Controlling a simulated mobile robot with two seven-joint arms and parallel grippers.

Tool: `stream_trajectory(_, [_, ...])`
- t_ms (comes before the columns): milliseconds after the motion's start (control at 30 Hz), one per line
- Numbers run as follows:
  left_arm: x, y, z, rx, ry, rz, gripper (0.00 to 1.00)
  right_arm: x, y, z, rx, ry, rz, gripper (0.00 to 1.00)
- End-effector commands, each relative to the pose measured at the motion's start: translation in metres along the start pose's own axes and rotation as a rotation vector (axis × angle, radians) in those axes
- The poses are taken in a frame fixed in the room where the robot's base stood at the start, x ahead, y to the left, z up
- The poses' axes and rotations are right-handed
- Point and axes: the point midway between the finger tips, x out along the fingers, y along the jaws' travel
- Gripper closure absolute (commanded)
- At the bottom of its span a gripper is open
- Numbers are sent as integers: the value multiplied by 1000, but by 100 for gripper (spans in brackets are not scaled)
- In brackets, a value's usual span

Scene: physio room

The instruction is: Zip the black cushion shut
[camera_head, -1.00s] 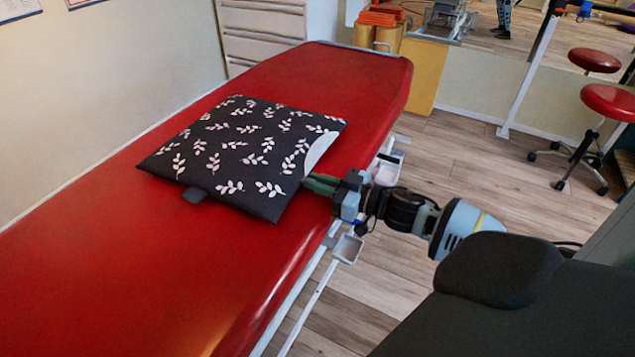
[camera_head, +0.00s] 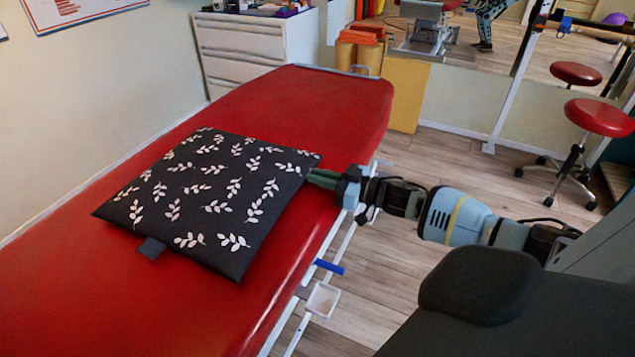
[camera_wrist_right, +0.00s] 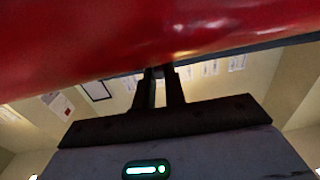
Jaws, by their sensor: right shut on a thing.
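The black cushion (camera_head: 205,195) with white leaf sprigs lies flat on the red treatment table (camera_head: 300,105) in the head view. A small dark tab (camera_head: 152,248) sticks out at its near left edge. My right gripper (camera_head: 322,178) is at the cushion's far right corner, shut at the end of its right edge. The zip pull between its fingertips is too small to make out. No white filling shows along the right edge. In the right wrist view the two fingers (camera_wrist_right: 163,85) are close together beneath the red table padding (camera_wrist_right: 150,35). My left gripper is out of view.
A white drawer cabinet (camera_head: 250,50) stands behind the table at the left wall. A small white tray (camera_head: 322,300) and a blue handle (camera_head: 330,267) are at the table's right side. Red stools (camera_head: 598,118) stand at the far right. The table top around the cushion is clear.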

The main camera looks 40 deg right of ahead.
Motion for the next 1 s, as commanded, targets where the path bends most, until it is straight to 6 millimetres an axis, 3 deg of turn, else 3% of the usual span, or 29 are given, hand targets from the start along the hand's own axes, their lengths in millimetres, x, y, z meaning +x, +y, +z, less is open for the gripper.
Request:
stream_trajectory(233, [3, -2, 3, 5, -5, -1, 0, 0, 13, 1, -1, -1, 1, 100])
stream_trajectory(667, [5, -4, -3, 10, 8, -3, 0, 0, 15, 0, -1, -1, 2, 100])
stream_trajectory(700, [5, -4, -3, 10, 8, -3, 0, 0, 15, 0, -1, -1, 2, 83])
stream_trajectory(833, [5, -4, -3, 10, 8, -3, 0, 0, 15, 0, 0, -1, 2, 66])
stream_trajectory(1000, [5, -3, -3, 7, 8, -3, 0, 0, 14, 0, 0, -1, 1, 65])
